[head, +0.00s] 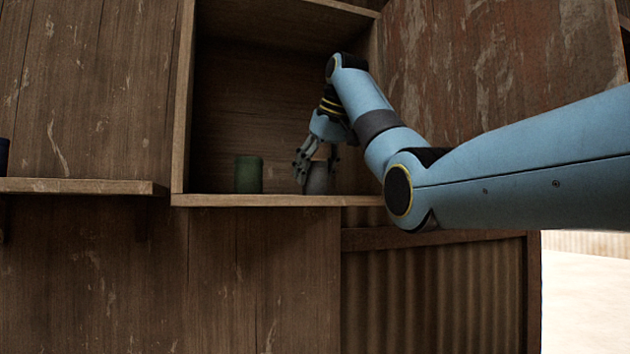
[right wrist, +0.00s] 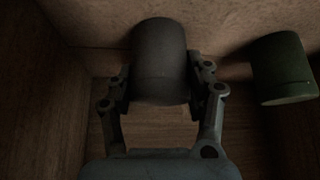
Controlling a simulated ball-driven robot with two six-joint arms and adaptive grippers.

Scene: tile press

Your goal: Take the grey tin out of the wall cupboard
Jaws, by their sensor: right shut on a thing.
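The grey tin (head: 318,179) is inside the wall cupboard (head: 270,200), near the front right of its floor. My right gripper (head: 318,165) reaches into the cupboard and is shut on the tin. In the right wrist view the grey tin (right wrist: 160,62) sits between the two fingers of my right gripper (right wrist: 163,92). The tin looks upright in the head view; I cannot tell whether it touches the cupboard floor. The fingers hide part of it. My left gripper is not in view.
A green tin (head: 249,174) stands left of the grey tin in the cupboard; it also shows in the right wrist view (right wrist: 282,68). The cupboard's side walls and front lip are close by. A shelf (head: 80,186) with a dark blue object (head: 3,155) is at the left.

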